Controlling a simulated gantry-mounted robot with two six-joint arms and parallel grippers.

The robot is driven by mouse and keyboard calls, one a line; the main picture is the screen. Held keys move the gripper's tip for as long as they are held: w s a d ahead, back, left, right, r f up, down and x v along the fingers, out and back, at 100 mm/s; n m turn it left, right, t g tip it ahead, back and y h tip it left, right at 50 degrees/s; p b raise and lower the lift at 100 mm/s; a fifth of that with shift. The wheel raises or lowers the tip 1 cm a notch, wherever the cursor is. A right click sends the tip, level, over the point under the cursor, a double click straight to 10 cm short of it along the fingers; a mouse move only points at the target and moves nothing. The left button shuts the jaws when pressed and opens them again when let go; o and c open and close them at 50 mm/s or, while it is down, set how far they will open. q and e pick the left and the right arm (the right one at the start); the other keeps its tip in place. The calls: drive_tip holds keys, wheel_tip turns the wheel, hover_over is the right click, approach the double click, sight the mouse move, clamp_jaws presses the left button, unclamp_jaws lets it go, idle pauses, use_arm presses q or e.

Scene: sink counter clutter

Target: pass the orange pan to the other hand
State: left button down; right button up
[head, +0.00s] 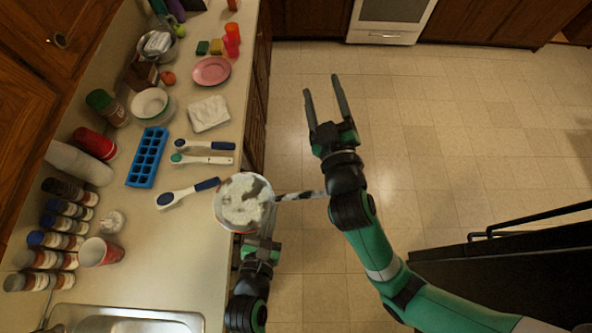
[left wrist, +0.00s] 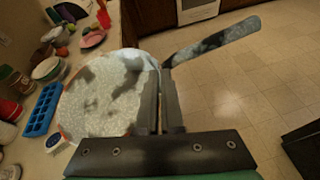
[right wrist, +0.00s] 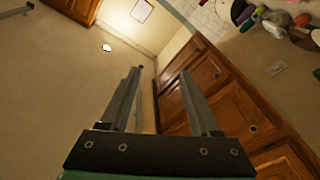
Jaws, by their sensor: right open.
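The pan (head: 243,201) looks pale and speckled with dark patches rather than orange. It hangs at the counter's edge, its dark mottled handle (head: 298,195) pointing right toward my right arm. My left gripper (head: 262,238) is below it, shut on its rim; the left wrist view shows both fingers (left wrist: 166,88) close together at the rim, with the pan (left wrist: 105,98) to the left and the handle (left wrist: 214,42) up to the right. My right gripper (head: 326,98) is open and empty, beyond the handle over the floor. Its spread fingers (right wrist: 158,95) show no pan between them.
A sink (head: 130,314) is at the front. Open floor (head: 440,140) lies to the right.

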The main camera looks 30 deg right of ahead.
use_arm(q)
drive_tip(key=shift+r, duration=0.1)
use_arm(e)
drive_tip(key=s+d+f+n+g+h, duration=0.1)
drive_tip(key=s+f+n, duration=0.25)
drive_tip(key=f, duration=0.35)
drive_tip(key=s+d+f+n+g, duration=0.15)
drive_tip(key=s+f, duration=0.25)
drive_tip(key=f, duration=0.4)
drive_tip(key=n+y, duration=0.6)
drive_tip(key=n, duration=0.4)
approach(287, 195)
drive_tip(key=w+f, duration=0.3)
drive_tip(key=w, duration=0.2)
drive_tip(key=shift+t, duration=0.25)
drive_tip(key=x, duration=0.7)
drive_tip(key=shift+w+d+r, duration=0.1)
drive_tip(key=shift+w+d, duration=0.05)
drive_tip(key=shift+d, duration=0.25)
clamp_jaws()
use_arm(q)
drive_tip(key=c, duration=1)
unclamp_jaws()
use_arm(e)
drive_tip(key=shift+r, duration=0.1)
use_arm(q)
drive_tip(key=shift+s, duration=0.1)
